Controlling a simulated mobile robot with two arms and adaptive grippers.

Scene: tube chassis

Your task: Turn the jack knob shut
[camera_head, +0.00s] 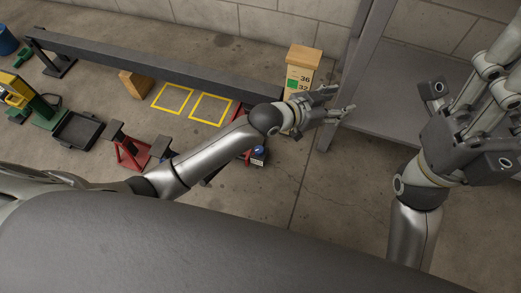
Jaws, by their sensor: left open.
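No jack knob can be made out clearly. A green and yellow machine (38,108), perhaps a jack, stands at the far left. A red stand with a dark top (128,152) sits on the floor left of centre. A small red and blue object (259,155) lies partly hidden behind my left forearm. My left gripper (340,100) is open and empty near the middle, its fingers pointing right, in front of the floor by the wooden box.
A long dark beam (150,65) runs across the back. A box marked 36 and 32 (301,72) stands at its right end. Yellow squares (211,109) mark the floor. A black tray (77,130) lies at left. A grey metal bench (400,75) stands behind my right gripper. The centre floor is clear.

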